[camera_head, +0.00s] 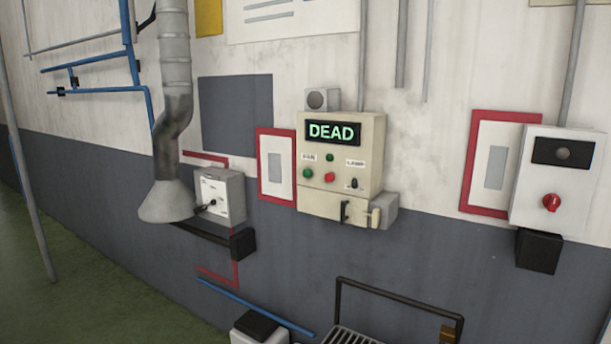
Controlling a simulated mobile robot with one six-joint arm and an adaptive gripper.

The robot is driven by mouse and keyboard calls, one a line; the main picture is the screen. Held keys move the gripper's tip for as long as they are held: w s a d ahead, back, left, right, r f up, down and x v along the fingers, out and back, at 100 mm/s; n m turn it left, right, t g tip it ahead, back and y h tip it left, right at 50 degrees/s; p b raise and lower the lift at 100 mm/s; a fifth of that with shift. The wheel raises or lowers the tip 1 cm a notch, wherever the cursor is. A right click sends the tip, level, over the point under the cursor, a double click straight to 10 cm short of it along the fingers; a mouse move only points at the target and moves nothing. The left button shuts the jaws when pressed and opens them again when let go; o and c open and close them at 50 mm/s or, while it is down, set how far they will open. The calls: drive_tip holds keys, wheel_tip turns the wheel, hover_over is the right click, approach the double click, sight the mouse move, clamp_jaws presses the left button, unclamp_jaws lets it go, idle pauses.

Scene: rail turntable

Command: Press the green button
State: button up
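A beige control box (367,130) is mounted on the wall near the middle of the head view. Its dark display (333,131) reads "DEAD" in green letters. A round green button (308,173) sits at the lower left of its face, beside a red button (329,177). A smaller green knob or lamp (330,157) sits above the red one; I cannot tell which it is. A small black switch (354,183) is at the right. My gripper is not in view.
A grey duct with a flared hood (166,202) and a grey switch box (220,194) are left of the control box. A white box with a red knob (552,203) hangs at the right. A dark metal rail frame (400,297) stands below.

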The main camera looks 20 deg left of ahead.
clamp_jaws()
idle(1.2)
